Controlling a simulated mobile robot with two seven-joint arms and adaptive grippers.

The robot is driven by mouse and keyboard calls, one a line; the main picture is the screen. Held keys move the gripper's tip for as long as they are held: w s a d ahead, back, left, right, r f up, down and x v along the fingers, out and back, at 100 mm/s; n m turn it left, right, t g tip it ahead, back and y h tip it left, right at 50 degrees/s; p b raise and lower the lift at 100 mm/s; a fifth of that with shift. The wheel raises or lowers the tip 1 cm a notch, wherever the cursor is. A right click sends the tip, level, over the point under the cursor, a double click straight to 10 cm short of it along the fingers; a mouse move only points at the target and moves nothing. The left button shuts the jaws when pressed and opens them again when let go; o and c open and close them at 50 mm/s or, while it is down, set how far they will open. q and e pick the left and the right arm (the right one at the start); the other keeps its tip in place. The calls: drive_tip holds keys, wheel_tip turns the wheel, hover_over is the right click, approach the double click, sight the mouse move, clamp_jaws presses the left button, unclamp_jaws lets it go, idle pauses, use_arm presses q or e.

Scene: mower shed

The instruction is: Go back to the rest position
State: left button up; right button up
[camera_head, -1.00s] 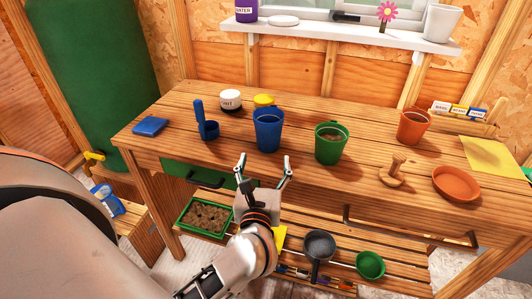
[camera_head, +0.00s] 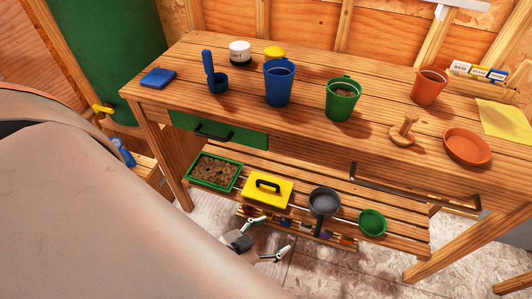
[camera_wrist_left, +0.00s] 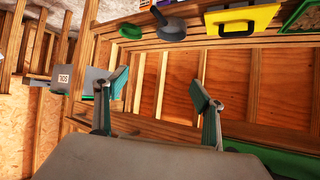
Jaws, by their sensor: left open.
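My left gripper (camera_head: 263,238) is low in front of the workbench (camera_head: 300,140), below the lower shelf's front edge in the head view. It is open and empty. In the left wrist view its two fingers (camera_wrist_left: 160,95) stand well apart with nothing between them. My large pale arm link covers the lower left of the head view and hides part of the floor. My right gripper is in neither view.
On the bench top stand a blue pot (camera_head: 279,84), a green pot (camera_head: 342,99), a terracotta pot (camera_head: 428,88) and a saucer (camera_head: 467,147). Floor at front right is clear.

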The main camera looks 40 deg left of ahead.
use_arm(q)
drive_tip(key=shift+s+a+r+m+g+p, duration=0.15)
drive_tip(key=shift+s+r+m+g+p, duration=0.2)
drive_tip(key=shift+s+p, duration=0.8)
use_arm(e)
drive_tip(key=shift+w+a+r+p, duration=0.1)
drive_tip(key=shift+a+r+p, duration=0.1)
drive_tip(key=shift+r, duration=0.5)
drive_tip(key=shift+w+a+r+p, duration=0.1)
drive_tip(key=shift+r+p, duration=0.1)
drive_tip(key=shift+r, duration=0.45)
